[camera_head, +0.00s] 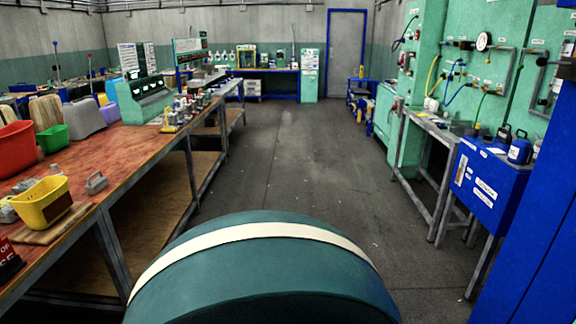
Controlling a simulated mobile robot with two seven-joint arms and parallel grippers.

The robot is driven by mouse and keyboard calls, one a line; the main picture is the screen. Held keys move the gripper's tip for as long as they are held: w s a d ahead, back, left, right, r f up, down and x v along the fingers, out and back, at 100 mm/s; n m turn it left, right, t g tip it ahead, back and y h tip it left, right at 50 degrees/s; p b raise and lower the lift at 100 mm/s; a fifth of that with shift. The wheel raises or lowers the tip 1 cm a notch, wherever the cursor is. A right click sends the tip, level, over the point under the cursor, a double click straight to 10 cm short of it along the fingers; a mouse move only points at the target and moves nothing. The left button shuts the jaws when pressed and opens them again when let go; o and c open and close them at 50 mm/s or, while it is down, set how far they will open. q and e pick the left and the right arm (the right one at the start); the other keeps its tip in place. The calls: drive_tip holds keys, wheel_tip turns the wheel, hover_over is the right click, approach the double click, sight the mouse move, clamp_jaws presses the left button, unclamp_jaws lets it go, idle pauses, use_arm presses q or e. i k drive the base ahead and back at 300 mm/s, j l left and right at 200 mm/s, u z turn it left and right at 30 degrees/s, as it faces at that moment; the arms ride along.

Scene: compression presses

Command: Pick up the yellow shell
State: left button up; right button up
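A yellow open-topped shell (38,212), shaped like a small bin, is at the lower left. It sits upright on a brown board on the long workbench (115,152), close to the bench's aisle-side edge. A darker panel shows on its side facing the aisle.
The floor aisle (290,150) is clear. A blue cabinet (490,187) and green panels line the right.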

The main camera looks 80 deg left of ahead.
sight(41, 211)
drive_tip(key=l+u, duration=0.1)
drive_tip(key=u, duration=4)
drive_tip(key=i+z, duration=0.2)
drive_tip(key=i, duration=0.3)
drive_tip(key=i+j+z, duration=0.15)
drive_tip(key=i, duration=0.4)
